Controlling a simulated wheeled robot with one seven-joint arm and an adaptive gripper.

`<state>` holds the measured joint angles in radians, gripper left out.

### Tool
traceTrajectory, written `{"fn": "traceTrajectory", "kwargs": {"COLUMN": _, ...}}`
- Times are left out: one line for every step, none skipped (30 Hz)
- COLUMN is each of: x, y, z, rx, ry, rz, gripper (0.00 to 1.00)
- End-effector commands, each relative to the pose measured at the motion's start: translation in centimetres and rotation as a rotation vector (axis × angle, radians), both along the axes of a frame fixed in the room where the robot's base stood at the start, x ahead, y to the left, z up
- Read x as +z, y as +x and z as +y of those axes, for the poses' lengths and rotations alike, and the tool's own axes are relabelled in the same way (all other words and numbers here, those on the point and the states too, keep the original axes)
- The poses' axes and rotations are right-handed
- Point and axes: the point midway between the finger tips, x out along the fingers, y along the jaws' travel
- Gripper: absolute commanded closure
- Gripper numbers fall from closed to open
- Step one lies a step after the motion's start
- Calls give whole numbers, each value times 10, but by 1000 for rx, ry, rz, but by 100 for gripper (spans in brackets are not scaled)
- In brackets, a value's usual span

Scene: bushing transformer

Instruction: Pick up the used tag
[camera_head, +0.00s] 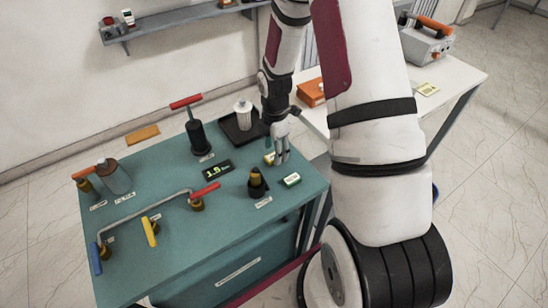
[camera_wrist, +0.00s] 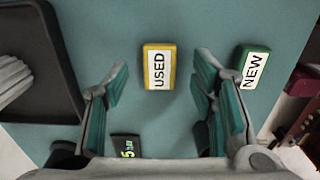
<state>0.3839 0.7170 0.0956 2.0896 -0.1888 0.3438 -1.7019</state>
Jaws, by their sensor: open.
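The used tag (camera_wrist: 159,67) is a small yellow block with a white "USED" label, lying on the teal tabletop. In the head view the used tag (camera_head: 268,158) shows as a small yellow patch, partly hidden by my fingers. My gripper (camera_wrist: 160,88) is open and empty, pointing down above the table. In the wrist view the tag appears between the two teal-padded fingers, slightly beyond the tips, touching neither. In the head view my gripper (camera_head: 281,158) hangs close over it. The green new tag (camera_wrist: 253,67), also in the head view (camera_head: 291,180), lies to the right.
A black tray (camera_head: 230,132) with a white ribbed part (camera_head: 243,115) stands to the left. A small display (camera_head: 218,168) and a black holder with a brass-coloured top (camera_head: 257,183) are nearby. A white table (camera_head: 455,85) stands behind at right.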

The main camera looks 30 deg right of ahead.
Motion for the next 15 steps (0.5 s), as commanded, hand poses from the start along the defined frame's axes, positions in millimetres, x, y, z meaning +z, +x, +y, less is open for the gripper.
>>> {"fn": "traceTrajectory", "kwargs": {"x": -7, "y": -1, "z": 0, "rx": 1, "ry": 1, "rz": 2, "gripper": 48}}
{"fn": "traceTrajectory", "kwargs": {"x": -9, "y": 0, "z": 0, "rx": 0, "ry": 1, "rz": 1, "gripper": 48}}
{"fn": "traceTrajectory", "kwargs": {"x": -13, "y": 0, "z": 0, "rx": 0, "ry": 1, "rz": 1, "gripper": 48}}
{"fn": "traceTrajectory", "kwargs": {"x": -15, "y": 0, "z": 0, "rx": 0, "ry": 1, "rz": 0, "gripper": 48}}
{"fn": "traceTrajectory", "kwargs": {"x": -16, "y": 0, "z": 0, "rx": 0, "ry": 0, "rz": 0, "gripper": 48}}
{"fn": "traceTrajectory", "kwargs": {"x": -17, "y": 1, "z": 0, "rx": -1, "ry": 0, "rz": -1, "gripper": 48}}
{"fn": "traceTrajectory", "kwargs": {"x": -18, "y": 1, "z": 0, "rx": -1, "ry": 0, "rz": -2, "gripper": 48}}
{"fn": "traceTrajectory", "kwargs": {"x": -18, "y": 1, "z": 0, "rx": -1, "ry": 0, "rz": -2, "gripper": 48}}
{"fn": "traceTrajectory", "kwargs": {"x": -18, "y": 1, "z": 0, "rx": -1, "ry": 0, "rz": -2, "gripper": 48}}
{"fn": "traceTrajectory", "kwargs": {"x": -18, "y": 1, "z": 0, "rx": -1, "ry": 0, "rz": -2, "gripper": 48}}
{"fn": "traceTrajectory", "kwargs": {"x": -17, "y": 1, "z": 0, "rx": -1, "ry": 0, "rz": -2, "gripper": 48}}
{"fn": "traceTrajectory", "kwargs": {"x": -17, "y": 1, "z": 0, "rx": -1, "ry": 0, "rz": -2, "gripper": 48}}
{"fn": "traceTrajectory", "kwargs": {"x": -17, "y": 1, "z": 0, "rx": -1, "ry": 0, "rz": -2, "gripper": 51}}
{"fn": "traceTrajectory", "kwargs": {"x": -17, "y": 1, "z": 0, "rx": -1, "ry": 0, "rz": -2, "gripper": 57}}
{"fn": "traceTrajectory", "kwargs": {"x": -17, "y": 1, "z": 0, "rx": -1, "ry": 0, "rz": -2, "gripper": 66}}
